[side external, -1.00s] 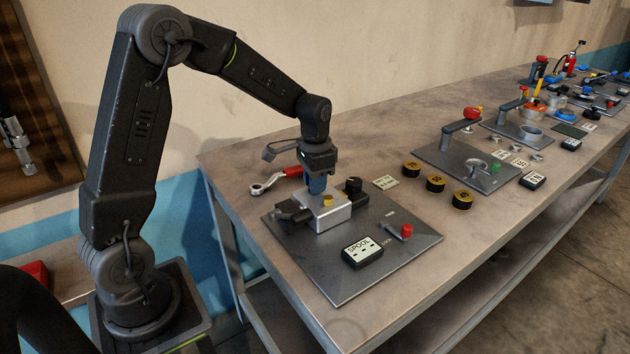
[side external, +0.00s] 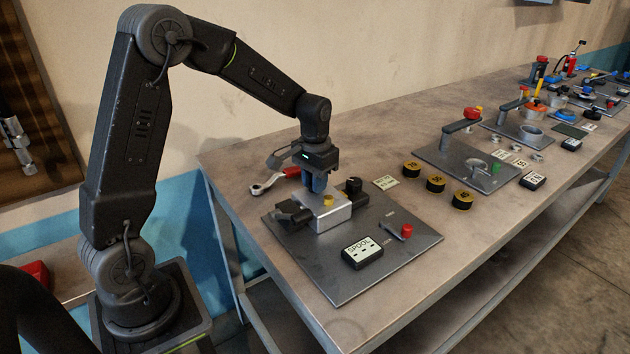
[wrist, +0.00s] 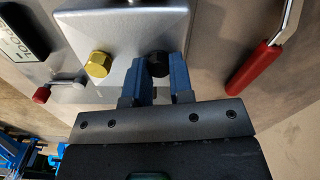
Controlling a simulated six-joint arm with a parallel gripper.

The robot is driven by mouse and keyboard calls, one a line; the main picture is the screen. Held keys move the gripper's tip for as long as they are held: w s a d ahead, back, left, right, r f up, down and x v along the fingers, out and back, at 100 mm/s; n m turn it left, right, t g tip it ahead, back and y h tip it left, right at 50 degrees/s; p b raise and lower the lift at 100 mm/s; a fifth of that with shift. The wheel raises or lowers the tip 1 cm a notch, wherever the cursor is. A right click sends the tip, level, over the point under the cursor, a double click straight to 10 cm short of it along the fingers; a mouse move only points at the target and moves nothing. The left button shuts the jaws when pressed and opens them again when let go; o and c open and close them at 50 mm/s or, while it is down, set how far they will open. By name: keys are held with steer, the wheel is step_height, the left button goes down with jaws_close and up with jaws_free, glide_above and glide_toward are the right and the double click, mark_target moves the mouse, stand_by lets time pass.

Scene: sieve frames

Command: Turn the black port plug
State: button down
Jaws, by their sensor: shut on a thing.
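The black port plug (wrist: 158,63) sits on top of the pale metal block (wrist: 120,20). In the wrist view my gripper (wrist: 160,66) has its blue fingers on either side of the plug, shut on it. In the side view my gripper (side external: 317,190) points down at the block (side external: 330,218), and its fingers hide the plug. A yellow hex plug (side external: 328,201) stands on the same block, beside the fingers. It also shows in the wrist view (wrist: 98,64), left of the black plug.
The block is on a grey plate (side external: 400,265) with a black knob (side external: 353,187), a red-tipped lever (side external: 406,231) and a SPOOL display box (side external: 362,253). A red-handled wrench (side external: 270,183) lies behind. Several black-and-yellow round pieces (side external: 435,184) sit to the right on the bench.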

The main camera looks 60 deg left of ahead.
steer(key=n, duration=0.5)
steer(key=shift+a+n, duration=0.1)
steer(key=shift+n, duration=0.2)
steer(key=n, duration=0.5)
steer(key=shift+s+n, duration=0.1)
steer(key=shift+n, duration=0.3)
steer(key=c, duration=1)
jaws_free()
steer(key=shift+r, duration=0.1)
step_height(320, 180, up, 14)
